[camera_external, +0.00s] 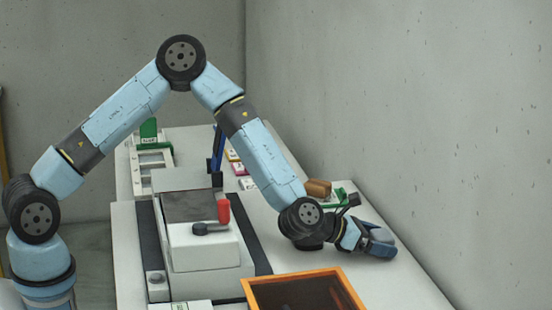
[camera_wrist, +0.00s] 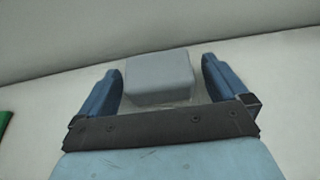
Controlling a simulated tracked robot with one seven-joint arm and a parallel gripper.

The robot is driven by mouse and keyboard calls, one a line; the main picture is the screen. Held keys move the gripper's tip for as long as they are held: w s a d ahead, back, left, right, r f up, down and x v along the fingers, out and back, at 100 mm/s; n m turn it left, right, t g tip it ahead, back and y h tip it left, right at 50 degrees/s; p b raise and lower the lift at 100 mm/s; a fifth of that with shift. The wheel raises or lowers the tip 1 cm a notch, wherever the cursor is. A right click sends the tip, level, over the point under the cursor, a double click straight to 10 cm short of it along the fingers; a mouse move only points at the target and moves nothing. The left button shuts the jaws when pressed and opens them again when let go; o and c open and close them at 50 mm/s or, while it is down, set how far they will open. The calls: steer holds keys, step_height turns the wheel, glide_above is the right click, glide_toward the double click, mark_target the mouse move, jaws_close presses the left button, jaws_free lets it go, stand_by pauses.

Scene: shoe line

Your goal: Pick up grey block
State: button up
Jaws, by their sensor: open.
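The grey block (camera_wrist: 159,75) shows in the wrist view as a smooth box with rounded edges, resting on a pale surface. My gripper (camera_wrist: 162,72) is open, with one blue finger on each side of the block. A gap shows between the block and each finger, wider at the top right. The block's lower edge is close to the dark palm plate. In the external view my gripper (camera_external: 380,248) is low over the right side of the white table (camera_external: 405,285). The block cannot be made out clearly there.
A machine with a red-handled lever (camera_external: 223,210) stands left of my arm. An orange-framed tray (camera_external: 303,290) is at the front. A brown block (camera_external: 318,188) and a green item (camera_external: 338,199) lie behind my wrist. A wall (camera_external: 450,130) rises beyond the table's right side.

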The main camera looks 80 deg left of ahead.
steer(key=shift+w, duration=0.15)
steer(key=c, duration=1.1)
